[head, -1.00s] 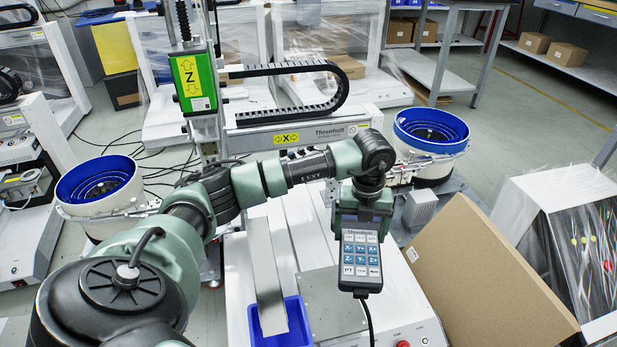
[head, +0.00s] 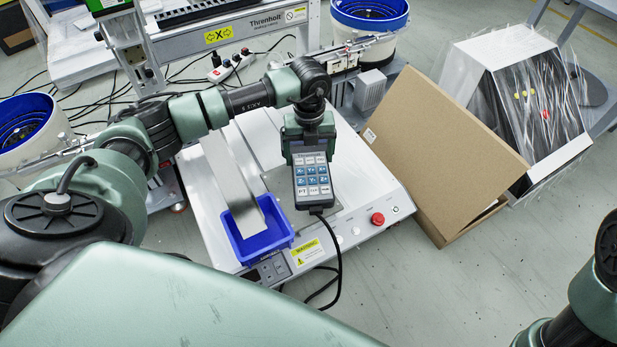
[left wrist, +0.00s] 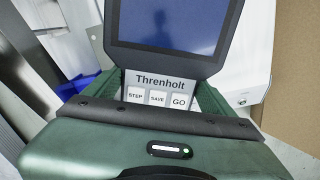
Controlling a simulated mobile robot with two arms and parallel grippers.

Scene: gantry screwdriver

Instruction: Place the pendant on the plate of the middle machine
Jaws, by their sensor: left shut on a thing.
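The pendant (head: 312,182) is a dark grey handheld box with blue and white keys and a cable from its lower end. My left gripper (head: 308,137) is shut on its upper part and holds it keys facing the head camera. The left wrist view shows the pendant (left wrist: 158,82) close up with its dark screen and STEP, SAVE and GO keys. Behind it in the head view is the grey plate (head: 284,190) on the white machine, partly hidden by the pendant. The gap between pendant and plate cannot be judged. My right gripper is out of view.
A blue bin (head: 262,241) with a long metal strip (head: 232,178) leaning in it stands left of the pendant. A red button (head: 377,219) sits on the machine's front corner. A cardboard sheet (head: 440,150) leans at the right.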

